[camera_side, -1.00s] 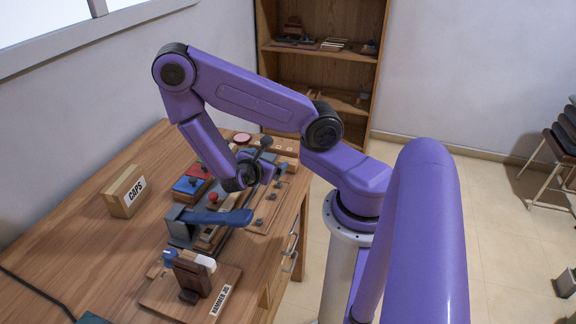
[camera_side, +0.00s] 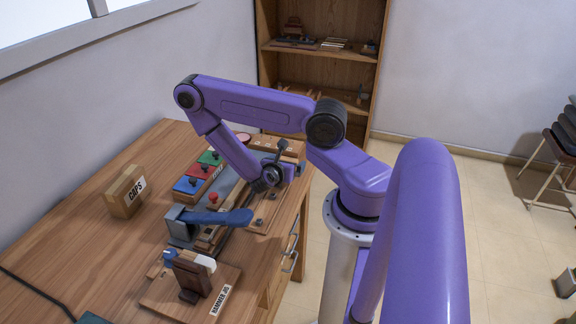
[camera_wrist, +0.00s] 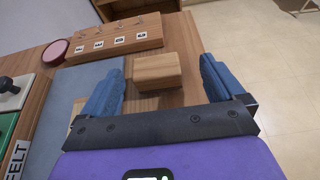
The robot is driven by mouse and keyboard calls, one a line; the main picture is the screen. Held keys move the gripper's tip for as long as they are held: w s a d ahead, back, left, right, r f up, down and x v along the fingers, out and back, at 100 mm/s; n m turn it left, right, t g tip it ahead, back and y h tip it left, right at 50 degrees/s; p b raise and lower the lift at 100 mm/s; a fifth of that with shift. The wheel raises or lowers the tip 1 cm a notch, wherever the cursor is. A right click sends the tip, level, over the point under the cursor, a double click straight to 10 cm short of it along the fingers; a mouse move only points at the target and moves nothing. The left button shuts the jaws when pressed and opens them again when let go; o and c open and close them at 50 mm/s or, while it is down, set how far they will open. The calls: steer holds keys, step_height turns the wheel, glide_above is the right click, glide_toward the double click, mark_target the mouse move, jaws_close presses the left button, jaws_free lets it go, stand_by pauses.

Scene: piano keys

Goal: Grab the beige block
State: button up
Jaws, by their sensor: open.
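There is a gap between each finger and the block. Nothing is held.
A labelled wooden board (camera_wrist: 118,38) stands beyond the block, with a pink disc (camera_wrist: 54,51) at its left. In the side view, a CAPS box (camera_side: 125,192), red, green and blue pads (camera_side: 198,172), a clamp with a blue handle (camera_side: 215,217) and a hammer jig (camera_side: 192,278) occupy the bench.

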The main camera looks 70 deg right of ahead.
mark_target(288, 159)
steer(key=shift+w+x, duration=0.15)
steer(key=shift+x, duration=1.2)
steer(key=shift+w+x, duration=0.15)
steer(key=shift+x, duration=1.25)
steer(key=c, duration=1)
